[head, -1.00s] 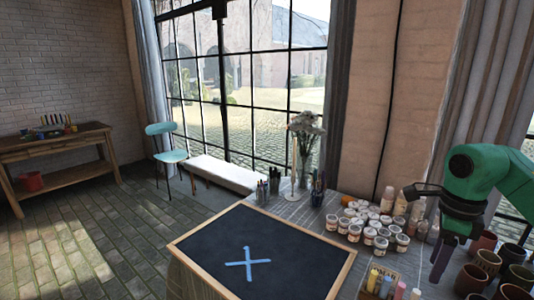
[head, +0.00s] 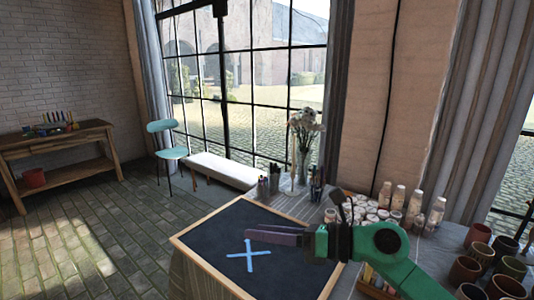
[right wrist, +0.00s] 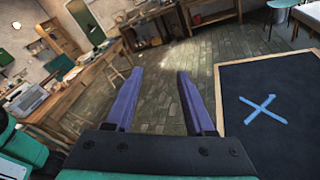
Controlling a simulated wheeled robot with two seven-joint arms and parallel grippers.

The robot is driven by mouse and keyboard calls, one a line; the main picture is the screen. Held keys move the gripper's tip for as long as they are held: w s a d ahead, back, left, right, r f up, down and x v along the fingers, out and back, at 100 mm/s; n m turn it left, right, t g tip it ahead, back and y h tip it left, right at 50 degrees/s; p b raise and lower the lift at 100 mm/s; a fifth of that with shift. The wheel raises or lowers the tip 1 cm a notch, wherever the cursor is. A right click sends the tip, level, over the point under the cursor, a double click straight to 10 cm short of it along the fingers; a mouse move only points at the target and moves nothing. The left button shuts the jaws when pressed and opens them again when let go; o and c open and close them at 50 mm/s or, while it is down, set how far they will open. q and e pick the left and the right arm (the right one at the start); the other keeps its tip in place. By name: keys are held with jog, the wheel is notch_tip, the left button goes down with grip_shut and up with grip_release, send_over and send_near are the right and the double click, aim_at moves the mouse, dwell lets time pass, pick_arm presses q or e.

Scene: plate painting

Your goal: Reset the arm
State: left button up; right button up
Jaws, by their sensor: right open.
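My right arm, green with dark joints, reaches in from the lower right in the head view. Its gripper (head: 276,236) is above the right part of a black board with a wooden frame (head: 215,240). My left gripper is not in view.
Jars of paint (head: 362,208) and bottles (head: 416,204) stand behind my right arm. Several pots (head: 465,270) stand at the right. Cups of brushes (head: 316,188) and a vase of flowers (head: 304,135) stand behind the board. The left part of the board is clear.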

jog(key=w+d+r+m+t+h, duration=0.1)
jog(key=w+d+r+m+t, duration=0.35)
jog(key=m+t, duration=0.9)
jog(key=w+d+f+m+h, duration=0.1)
jog(key=d+f+m+h, duration=0.3)
jog(key=d+m+h, duration=0.6)
jog(key=s+d+f+m+g+h, duration=0.1)
jog(key=d+f+m+g+h, duration=0.15)
jog(key=f+m, duration=0.35)
jog(key=s+d+f+m+g+h, duration=0.1)
jog(key=d+f+m+h, duration=0.15)
jog(key=f+m, duration=0.4)
jog(key=s+d+f+m+g, duration=0.25)
jog(key=s+f+g, duration=0.35)
jog(key=s+f, duration=0.5)
jog(key=s+d+f+m+g, duration=0.1)
jog(key=s+f+m+g, duration=0.4)
jog(key=s+f, duration=0.55)
jog(key=s+f+n+g, duration=0.1)
jog(key=s+f+g, duration=0.15)
jog(key=f, duration=2.05)
jog(key=s+d+f, duration=0.3)
jog(key=s+f, duration=1)
jog(key=s, duration=0.3)
jog(key=shift+s+g, duration=0.3)
jog(key=shift+g, duration=0.05)
jog(key=shift+d, duration=0.1)
